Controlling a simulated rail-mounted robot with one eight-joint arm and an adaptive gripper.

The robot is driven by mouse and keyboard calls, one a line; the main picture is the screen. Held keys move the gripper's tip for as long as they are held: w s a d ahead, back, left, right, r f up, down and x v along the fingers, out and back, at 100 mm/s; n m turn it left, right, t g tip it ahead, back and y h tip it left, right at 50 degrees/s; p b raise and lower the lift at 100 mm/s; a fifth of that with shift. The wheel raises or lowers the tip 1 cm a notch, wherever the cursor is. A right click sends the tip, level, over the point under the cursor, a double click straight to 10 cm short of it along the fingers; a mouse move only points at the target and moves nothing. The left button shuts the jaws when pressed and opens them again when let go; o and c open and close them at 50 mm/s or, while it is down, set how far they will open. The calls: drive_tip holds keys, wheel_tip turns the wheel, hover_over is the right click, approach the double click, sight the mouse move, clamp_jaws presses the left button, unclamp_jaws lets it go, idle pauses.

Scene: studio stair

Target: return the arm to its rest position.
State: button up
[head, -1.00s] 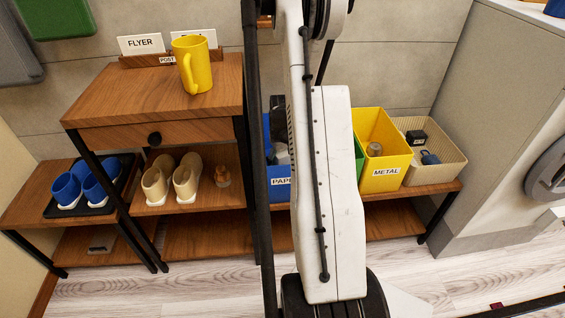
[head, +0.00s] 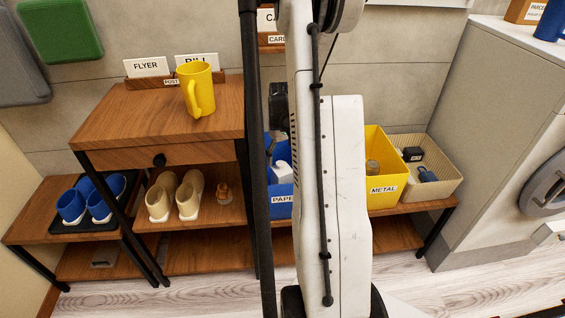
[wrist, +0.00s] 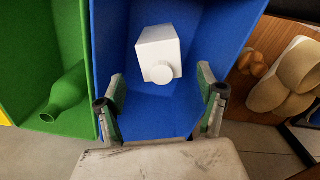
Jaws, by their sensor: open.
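My gripper (wrist: 160,105) is open in the wrist view, its two fingers apart above the blue paper bin (wrist: 117,40). A white carton (wrist: 157,52) with a round cap lies in that bin, beyond the fingertips. I see no contact between the fingers and the carton. In the head view my arm stands upright in the middle and covers part of the blue bin (head: 282,208). The gripper cannot be made out in the head view.
A green bin (wrist: 40,60) with a green bottle (wrist: 66,92) stands beside the blue one. The yellow metal bin (head: 383,188) and a beige basket (head: 440,185) are to the right. A yellow mug (head: 199,90) stands on the wooden cabinet (head: 130,120); shoes (head: 175,195) sit below.

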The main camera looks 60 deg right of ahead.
drive_tip(key=shift+r, duration=0.3)
idle(0.5)
